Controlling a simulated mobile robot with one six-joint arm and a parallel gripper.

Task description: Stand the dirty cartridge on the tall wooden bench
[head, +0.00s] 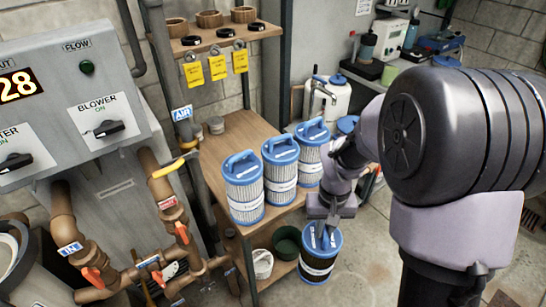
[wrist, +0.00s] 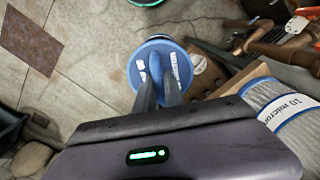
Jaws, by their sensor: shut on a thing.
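The dirty cartridge (head: 316,268) has a blue cap, a dark body and a white label band. My gripper (head: 325,226) is shut on its cap handle from above and holds it roughly upright, off the front right side of the wooden bench (head: 232,133). In the wrist view the blue cap of the dirty cartridge (wrist: 144,72) shows between and beyond my gripper's fingers (wrist: 160,88); its body is mostly hidden there. Three cleaner, pale cartridges with blue caps stand in a row on the bench: near (head: 244,190), middle (head: 281,172) and far (head: 312,150).
A bench lower shelf holds a green bowl (head: 287,243) and a white container (head: 262,263). Copper pipes (head: 165,205) and a grey control panel (head: 75,95) stand left. A wall shelf (head: 225,37) hangs above. Bare bench top lies behind the near cartridge.

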